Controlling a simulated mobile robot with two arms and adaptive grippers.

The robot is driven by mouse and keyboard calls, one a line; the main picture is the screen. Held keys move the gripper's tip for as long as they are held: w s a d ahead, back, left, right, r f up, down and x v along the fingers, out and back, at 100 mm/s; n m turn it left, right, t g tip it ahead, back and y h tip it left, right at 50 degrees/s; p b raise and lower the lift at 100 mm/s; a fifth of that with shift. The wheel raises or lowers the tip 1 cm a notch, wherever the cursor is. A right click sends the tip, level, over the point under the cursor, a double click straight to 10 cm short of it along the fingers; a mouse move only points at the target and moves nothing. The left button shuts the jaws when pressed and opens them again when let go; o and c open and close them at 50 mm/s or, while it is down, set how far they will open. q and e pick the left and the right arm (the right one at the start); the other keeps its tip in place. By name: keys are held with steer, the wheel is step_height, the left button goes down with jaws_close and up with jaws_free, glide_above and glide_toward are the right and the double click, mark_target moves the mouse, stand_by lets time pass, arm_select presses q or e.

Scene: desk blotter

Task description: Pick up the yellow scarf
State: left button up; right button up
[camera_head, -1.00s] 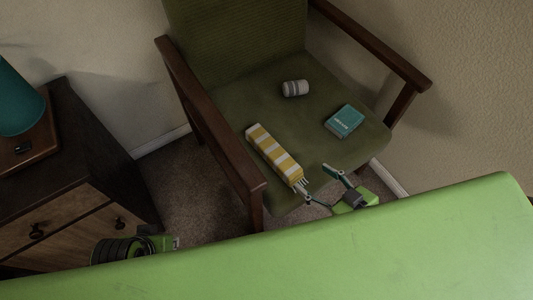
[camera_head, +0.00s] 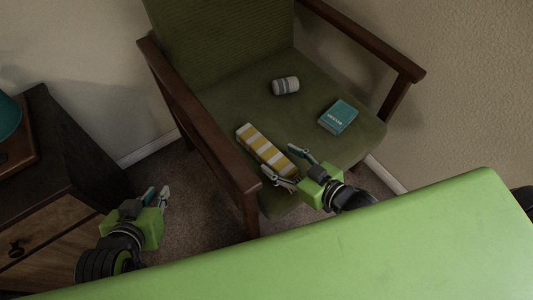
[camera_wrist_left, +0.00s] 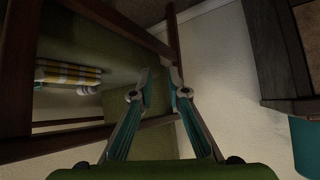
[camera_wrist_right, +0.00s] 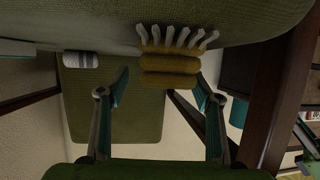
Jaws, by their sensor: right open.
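The yellow scarf, folded and striped with white, lies on the chair's green seat (camera_head: 262,146) near the left armrest. In the right wrist view the scarf (camera_wrist_right: 170,66) shows its rolled end and white fringe ahead of the jaws. My right gripper (camera_head: 286,165) is open at the scarf's near end, with its fingers spread toward it; I cannot tell if they touch. My left gripper (camera_head: 159,194) is outside the chair, left of the armrest and in front of the dresser. Its fingers (camera_wrist_left: 160,76) are apart with nothing between them. The left wrist view also shows the scarf (camera_wrist_left: 68,73), off to the left.
A teal box (camera_head: 338,116) and a grey-and-white roll (camera_head: 285,86) lie on the seat, right of and behind the scarf. Wooden armrests (camera_head: 205,128) flank the seat. A dark dresser (camera_head: 62,165) stands at the left. My green body fills the foreground.

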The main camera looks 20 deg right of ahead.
mark_target(269, 156)
steer(key=shift+w+a+f+b, duration=0.7)
steer(key=shift+w+a+f, duration=0.1)
steer(key=shift+w, duration=0.1)
steer(key=shift+b+x, duration=0.45)
steer(key=shift+x, duration=0.75)
arm_select(q)
steer(key=w+d+r+t+h, duration=0.2)
steer(key=w+r+t, duration=0.4)
steer(key=r, duration=0.4)
steer(key=shift+w+d+r, duration=0.2)
steer(key=shift+w+d, duration=0.2)
steer(key=shift+d, duration=0.2)
arm_select(e)
steer(key=c, duration=1.3)
